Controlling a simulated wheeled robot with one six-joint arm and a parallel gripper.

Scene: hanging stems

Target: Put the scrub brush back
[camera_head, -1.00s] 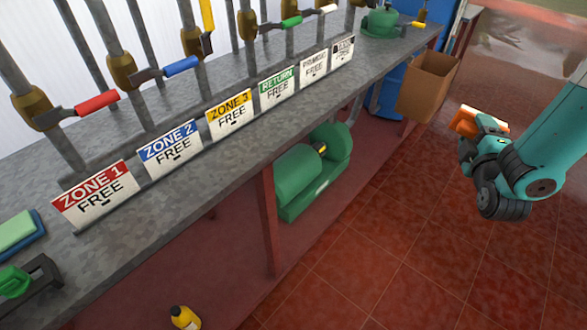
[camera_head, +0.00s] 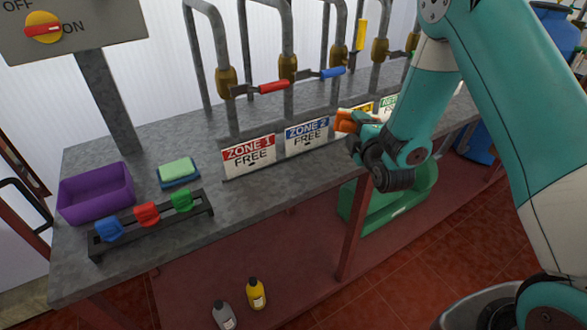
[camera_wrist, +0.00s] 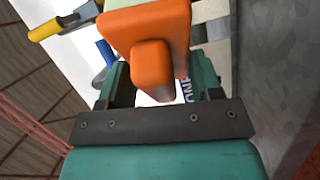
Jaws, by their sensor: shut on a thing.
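The scrub brush (camera_head: 345,121) shows as a small orange block at the tip of my gripper (camera_head: 360,132) in the head view. In the wrist view the brush (camera_wrist: 145,28) is large, an orange block with a rounded orange knob and a paler part behind it. In the head view the brush is held in front of the zone signs, covering part of the yellow one. Its far side is hidden.
A purple bin (camera_head: 95,191), a green and blue sponge stack (camera_head: 179,171) and a black rack (camera_head: 155,232) with blue, red and green clips sit at the bench's left. The Zone 1 sign (camera_head: 248,155) stands near pipes with valve levers. Two bottles (camera_head: 257,293) stand below.

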